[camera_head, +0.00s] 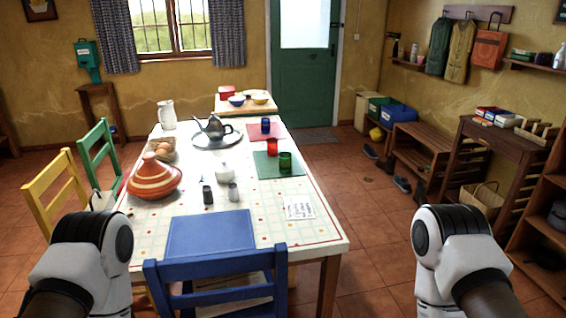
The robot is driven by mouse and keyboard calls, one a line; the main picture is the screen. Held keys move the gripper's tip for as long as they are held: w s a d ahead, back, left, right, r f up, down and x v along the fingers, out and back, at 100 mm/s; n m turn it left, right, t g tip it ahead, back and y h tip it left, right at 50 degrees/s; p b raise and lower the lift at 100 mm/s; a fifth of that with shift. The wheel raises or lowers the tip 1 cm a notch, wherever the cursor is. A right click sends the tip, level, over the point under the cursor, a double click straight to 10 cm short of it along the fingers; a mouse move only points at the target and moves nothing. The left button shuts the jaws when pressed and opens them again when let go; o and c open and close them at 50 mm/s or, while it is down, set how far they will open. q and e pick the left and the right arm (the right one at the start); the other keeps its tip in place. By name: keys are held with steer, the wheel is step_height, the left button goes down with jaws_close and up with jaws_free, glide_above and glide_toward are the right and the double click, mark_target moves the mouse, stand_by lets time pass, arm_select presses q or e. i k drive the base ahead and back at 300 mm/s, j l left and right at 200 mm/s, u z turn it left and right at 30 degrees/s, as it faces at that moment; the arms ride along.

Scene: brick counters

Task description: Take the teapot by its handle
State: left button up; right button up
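A dark metal teapot (213,127) stands upright on a round silver tray (229,143) towards the far half of the table. Its spout points left and its handle (233,134) is on the right side. Both of my arms show at the bottom of the view, one at the left corner and one at the right. Both are well short of the teapot, and neither touches it. The fingers of my left and right grippers are not visible.
A blue chair (215,273) stands at the table's near edge. An orange striped tagine (154,178), a small white pot (222,171), two shakers and red, green and blue cups stand on the patterned table (270,226).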

mark_target(215, 130)
steer(key=i+l+z, duration=0.4)
steer(key=l, duration=0.15)
steer(key=i+l+z, duration=0.95)
steer(key=i+z, duration=0.2)
steer(key=i+u, duration=0.4)
steer(key=i, duration=0.15)
steer(key=i+u, duration=0.4)
steer(key=i, duration=0.2)
steer(key=i+l+u, duration=0.4)
steer(key=i+j, duration=0.1)
steer(key=i, duration=0.05)
